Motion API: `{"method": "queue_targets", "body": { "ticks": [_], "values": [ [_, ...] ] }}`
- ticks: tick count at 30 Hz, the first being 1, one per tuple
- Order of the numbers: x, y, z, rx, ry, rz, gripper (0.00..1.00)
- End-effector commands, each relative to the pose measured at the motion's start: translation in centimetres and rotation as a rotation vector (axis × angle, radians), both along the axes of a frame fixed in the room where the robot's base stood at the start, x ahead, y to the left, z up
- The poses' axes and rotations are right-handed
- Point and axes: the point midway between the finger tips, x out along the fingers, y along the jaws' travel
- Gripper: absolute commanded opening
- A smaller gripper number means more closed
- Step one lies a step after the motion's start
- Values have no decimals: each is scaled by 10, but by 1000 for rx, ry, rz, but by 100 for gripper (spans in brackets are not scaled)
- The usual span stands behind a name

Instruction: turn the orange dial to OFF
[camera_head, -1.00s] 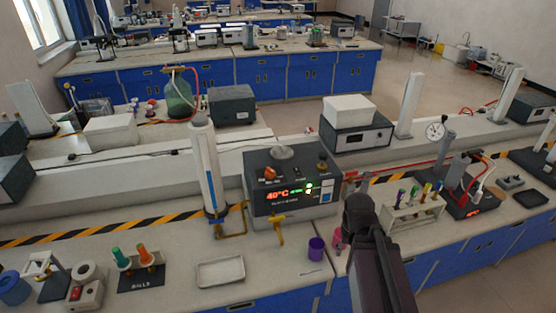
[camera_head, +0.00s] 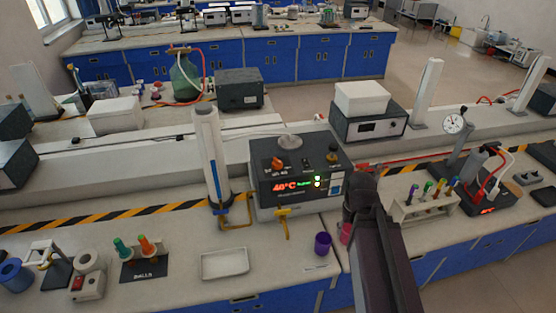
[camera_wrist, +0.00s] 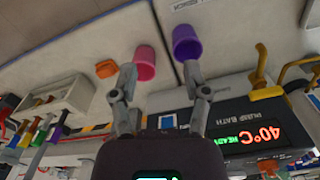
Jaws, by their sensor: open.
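The orange dial (camera_head: 278,163) is on the upper left of the dark front of the bath unit (camera_head: 262,186), above its red 40°C display. Its marks are too small to read. In the wrist view the unit is upside down at the right, and an orange-red part (camera_wrist: 268,165), likely the dial, shows low past the display. My gripper (camera_wrist: 160,75) is open and empty, with its fingers apart near the cups. In the head view my dark arm is right of the unit, apart from the dial, and its fingers are hidden.
A purple cup (camera_head: 323,243) and a pink cup (camera_head: 346,233) stand before the unit. A yellow tap (camera_head: 284,224) juts from its front. A column with a blue stripe (camera_head: 209,160) is at its left, a tube rack (camera_head: 421,206) at right. A white tray (camera_head: 225,264) lies in front.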

Motion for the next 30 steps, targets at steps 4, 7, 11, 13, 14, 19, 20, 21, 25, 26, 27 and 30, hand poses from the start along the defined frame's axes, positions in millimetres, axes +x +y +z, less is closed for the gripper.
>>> {"method": "queue_targets", "body": {
  "ticks": [4,7,11,13,14,19,20,21,25,26,27,30],
  "values": [
    [5,2,4,0,0,-10,92],
    [15,7,11,0,0,-33,92],
    [37,17,26,0,0,-86,92],
    [53,26,37,0,0,-131,92],
    [61,31,42,0,0,-153,92],
    [109,63,75,1,0,-301,92],
    [118,70,81,1,0,-328,92],
    [129,79,89,1,0,-366,92],
    [165,111,114,1,-1,-488,92],
    [173,119,119,1,-1,-516,92],
    [184,130,127,1,-1,-554,92],
    [208,157,145,1,-1,-645,92]
  ]
}}
